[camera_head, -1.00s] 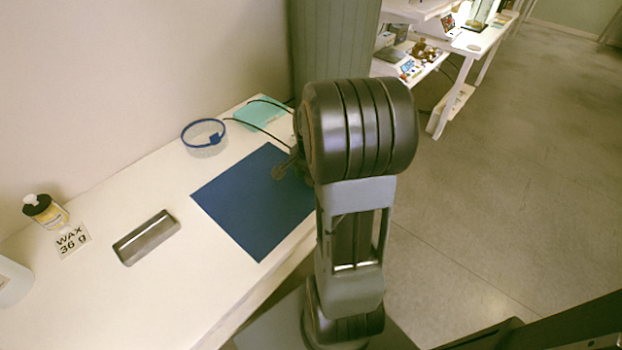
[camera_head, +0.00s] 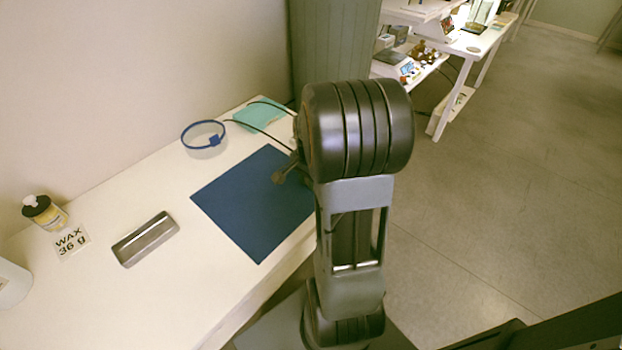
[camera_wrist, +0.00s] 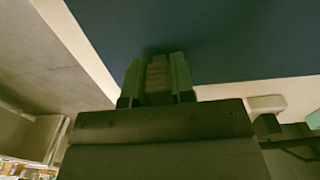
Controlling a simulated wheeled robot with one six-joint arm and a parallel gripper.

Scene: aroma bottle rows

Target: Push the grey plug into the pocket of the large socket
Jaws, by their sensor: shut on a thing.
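In the wrist view my gripper (camera_wrist: 157,77) has two green fingers, shut on a dull grey-brown piece (camera_wrist: 158,74) that looks like the grey plug. Its far end is dark and lies against or just above the blue mat (camera_wrist: 220,40); I cannot tell whether it touches.
The blue mat (camera_head: 245,212) lies on the white table (camera_head: 185,285). A metal tray (camera_head: 146,239), a WAX card (camera_head: 71,243), a yellow-labelled bottle (camera_head: 45,213), a blue-rimmed ring (camera_head: 203,137) and a teal pad (camera_head: 258,115) with dark cables stand around it. Open floor lies right.

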